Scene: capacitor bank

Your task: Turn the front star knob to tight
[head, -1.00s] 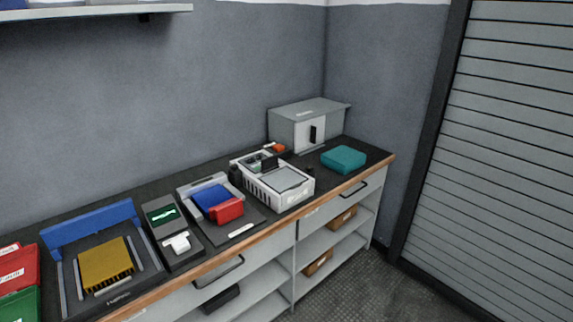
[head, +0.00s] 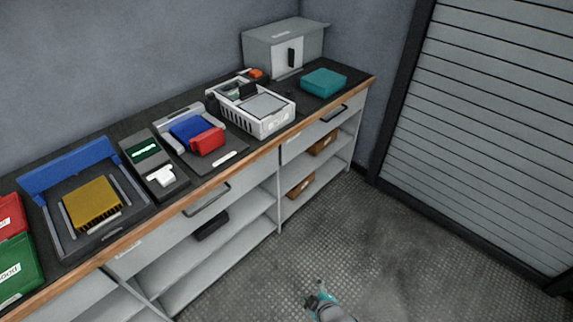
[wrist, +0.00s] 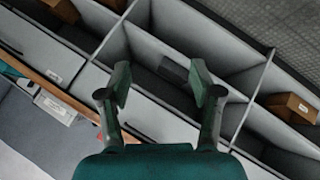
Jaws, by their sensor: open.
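No star knob can be made out clearly in either current view. A small dark piece (head: 289,94) sits beside the white basket on the bench, too small to identify. My gripper shows at the bottom of the head view (head: 320,298), over the floor in front of the bench and well away from the worktop items. In the wrist view my gripper (wrist: 160,88) has its two dark fingers spread wide with nothing between them. The open shelves below the bench lie behind them.
The bench holds a gold finned block (head: 92,203), a blue and red device (head: 193,132), a white basket (head: 262,122), a teal box (head: 323,82) and a grey cabinet (head: 283,50). Cardboard boxes (wrist: 292,107) sit on the shelves. The floor (head: 400,240) is clear.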

